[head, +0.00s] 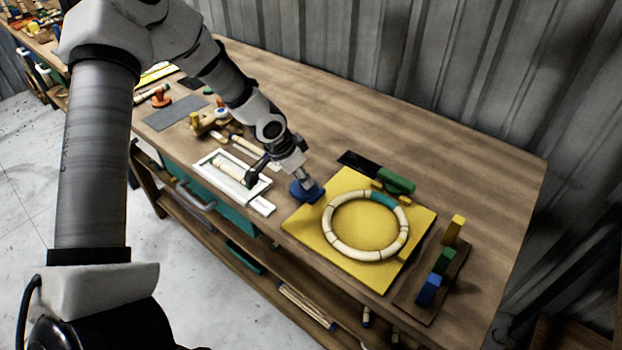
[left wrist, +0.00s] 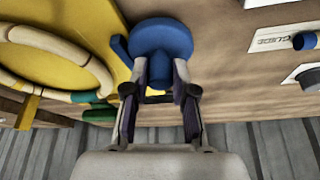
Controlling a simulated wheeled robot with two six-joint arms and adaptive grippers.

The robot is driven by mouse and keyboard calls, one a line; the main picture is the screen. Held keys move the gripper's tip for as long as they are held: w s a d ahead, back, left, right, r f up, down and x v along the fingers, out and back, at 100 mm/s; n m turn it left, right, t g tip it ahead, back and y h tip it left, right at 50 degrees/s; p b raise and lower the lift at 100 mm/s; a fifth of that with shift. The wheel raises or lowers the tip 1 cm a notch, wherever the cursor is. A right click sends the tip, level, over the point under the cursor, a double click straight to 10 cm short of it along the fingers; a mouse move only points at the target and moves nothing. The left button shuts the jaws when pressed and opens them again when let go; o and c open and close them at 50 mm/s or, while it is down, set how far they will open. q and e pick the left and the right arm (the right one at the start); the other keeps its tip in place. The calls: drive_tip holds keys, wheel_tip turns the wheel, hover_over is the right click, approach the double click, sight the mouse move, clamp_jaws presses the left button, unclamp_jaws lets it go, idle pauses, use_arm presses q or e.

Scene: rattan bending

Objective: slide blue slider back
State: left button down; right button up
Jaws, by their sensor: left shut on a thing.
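The blue slider (head: 308,193) sits at the left corner of the yellow board (head: 345,187). In the left wrist view the blue slider (left wrist: 161,36) has a round head and a short stem. My left gripper (head: 301,180) reaches down onto it from the upper left. In the left wrist view my left gripper (left wrist: 161,75) has its fingers either side of the stem, shut on it. A pale rattan ring (head: 340,245) with a teal section lies on the yellow board. My right gripper is not in view.
A brown rack (head: 418,300) with blue, green and yellow blocks lies to the right. A white tray (head: 222,183) lies to the left. The wooden table (head: 490,190) is clear at the far right.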

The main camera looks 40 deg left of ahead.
use_arm(q)
drive_tip(key=shift+w+a, duration=0.1)
drive_tip(key=shift+a, duration=0.35)
drive_tip(key=shift+d, duration=0.15)
drive_tip(key=c, duration=0.9)
unclamp_jaws()
drive_tip(key=shift+c, duration=0.2)
drive_tip(key=shift+w+a+f, duration=0.1)
drive_tip(key=shift+a+f, duration=0.05)
drive_tip(key=shift+a, duration=0.1)
drive_tip(key=shift+r, duration=0.25)
drive_tip(key=v, duration=1.1)
drive_tip(key=shift+s+a+r, duration=0.15)
drive_tip(key=shift+s+r, duration=0.05)
drive_tip(key=shift+s, duration=0.05)
drive_tip(key=shift+s, duration=0.1)
